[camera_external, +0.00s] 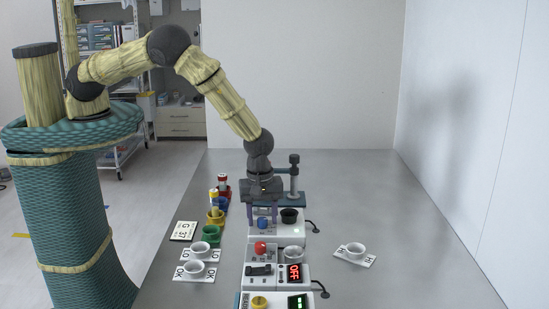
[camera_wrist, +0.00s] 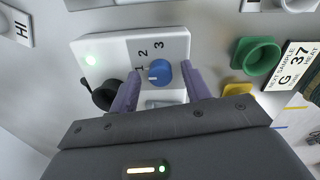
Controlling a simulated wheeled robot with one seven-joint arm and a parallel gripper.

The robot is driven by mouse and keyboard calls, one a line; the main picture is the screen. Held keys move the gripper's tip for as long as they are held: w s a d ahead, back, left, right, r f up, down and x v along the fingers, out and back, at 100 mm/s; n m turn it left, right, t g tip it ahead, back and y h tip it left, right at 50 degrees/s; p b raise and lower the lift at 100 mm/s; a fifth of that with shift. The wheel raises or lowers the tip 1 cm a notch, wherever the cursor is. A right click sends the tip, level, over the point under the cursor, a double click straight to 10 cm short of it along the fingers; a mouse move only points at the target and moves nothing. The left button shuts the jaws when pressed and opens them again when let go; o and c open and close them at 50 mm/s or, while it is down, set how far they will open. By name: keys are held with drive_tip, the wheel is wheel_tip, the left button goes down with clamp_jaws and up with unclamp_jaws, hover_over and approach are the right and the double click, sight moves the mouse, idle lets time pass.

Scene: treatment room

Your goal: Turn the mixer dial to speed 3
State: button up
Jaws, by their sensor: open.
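The mixer (camera_wrist: 115,48) is a white box with a blue dial (camera_wrist: 159,72), a lit green lamp and the numbers 1, 2 and 3 printed around the dial. A pale mark shows on the dial, but I cannot tell clearly which number it points to. My gripper (camera_wrist: 161,70) is open, with one purple finger on each side of the dial. I cannot tell whether either finger touches it. In the external view my gripper (camera_external: 262,210) points down over the mixer, and the blue dial (camera_external: 263,224) shows between its fingers.
A black cup (camera_external: 292,215) is at the mixer's right. In front stand a unit with a red knob (camera_external: 261,248) and a box with a red OFF display (camera_external: 294,273). A green cup (camera_external: 211,234) and white cups are at left; a stand (camera_external: 294,180) is behind. The table's right side is mostly clear.

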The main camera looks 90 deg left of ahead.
drive_tip(key=c, duration=1)
drive_tip(key=shift+m+b, duration=0.35)
drive_tip(key=shift+m, duration=0.05)
drive_tip(key=m+b, duration=0.1)
drive_tip(key=m, duration=0.1)
drive_tip(key=shift+f+m+b, duration=0.1)
drive_tip(key=shift+m+b, duration=0.2)
drive_tip(key=shift+b, duration=0.1)
drive_tip(key=m+b, duration=0.3)
drive_tip(key=m, duration=0.2)
drive_tip(key=m+b, duration=0.2)
drive_tip(key=m, duration=0.3)
drive_tip(key=shift+m+b, duration=0.75)
drive_tip(key=shift+m, duration=1.45)
